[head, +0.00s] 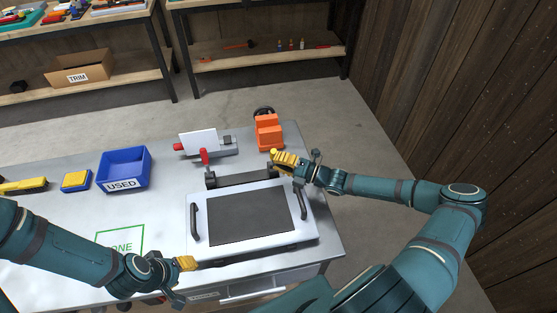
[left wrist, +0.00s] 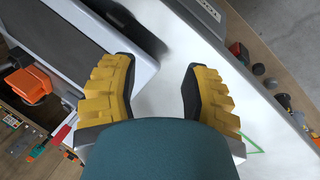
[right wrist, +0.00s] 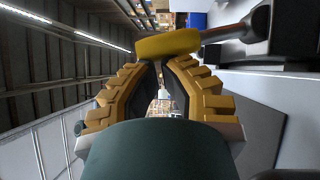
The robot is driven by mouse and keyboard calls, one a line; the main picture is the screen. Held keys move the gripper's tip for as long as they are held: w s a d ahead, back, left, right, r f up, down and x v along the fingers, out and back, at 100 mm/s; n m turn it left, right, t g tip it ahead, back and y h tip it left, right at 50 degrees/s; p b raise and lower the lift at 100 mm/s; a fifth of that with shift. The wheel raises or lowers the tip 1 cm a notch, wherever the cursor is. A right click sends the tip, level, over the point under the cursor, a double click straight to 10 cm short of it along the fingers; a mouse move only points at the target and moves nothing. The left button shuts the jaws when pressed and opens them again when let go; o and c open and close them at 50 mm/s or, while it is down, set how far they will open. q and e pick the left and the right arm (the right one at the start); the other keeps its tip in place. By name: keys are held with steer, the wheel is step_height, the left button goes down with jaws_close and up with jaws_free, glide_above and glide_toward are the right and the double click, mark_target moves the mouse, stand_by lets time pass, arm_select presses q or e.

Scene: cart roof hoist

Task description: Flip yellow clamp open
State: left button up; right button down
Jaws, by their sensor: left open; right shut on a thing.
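The yellow clamp (right wrist: 165,44) shows in the right wrist view as a yellow grip on a metal rod that runs to a dark body at the right. In the head view its yellow tip (head: 273,151) shows just past my right fingers. My right gripper (head: 284,160) is shut on the yellow grip, which lies across its fingertips (right wrist: 161,62). My fingers cover part of the clamp in the head view. My left gripper (head: 187,263) is open and empty by the near left corner of the white panel (head: 202,250); its spread fingers show in the left wrist view (left wrist: 160,76).
The panel has a dark inset (head: 250,217) and two dark handles. Behind it stand a red clamp (head: 204,157), a white plate (head: 199,142) and an orange block (head: 268,131). A blue USED bin (head: 149,180) is at left. A wooden wall rises at right.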

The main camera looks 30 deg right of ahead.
steer(key=p, duration=0.1)
steer(key=w+r+m+p, duration=0.1)
steer(key=p, duration=0.1)
steer(key=w+m+g+h+p, duration=0.1)
steer(key=shift+w+d+r, duration=0.15)
steer(key=shift+d+r, duration=0.1)
steer(key=shift+r, duration=0.05)
steer(key=shift+w, duration=0.2)
arm_select(q)
steer(key=shift+a+r, duration=0.1)
steer(key=shift+r, duration=2.5)
arm_select(e)
steer(key=shift+w+d, duration=0.3)
steer(key=shift+w, duration=0.5)
arm_select(q)
steer(key=shift+s+r+p, duration=0.1)
steer(key=shift+p, duration=0.25)
arm_select(e)
steer(key=shift+s+d, duration=0.1)
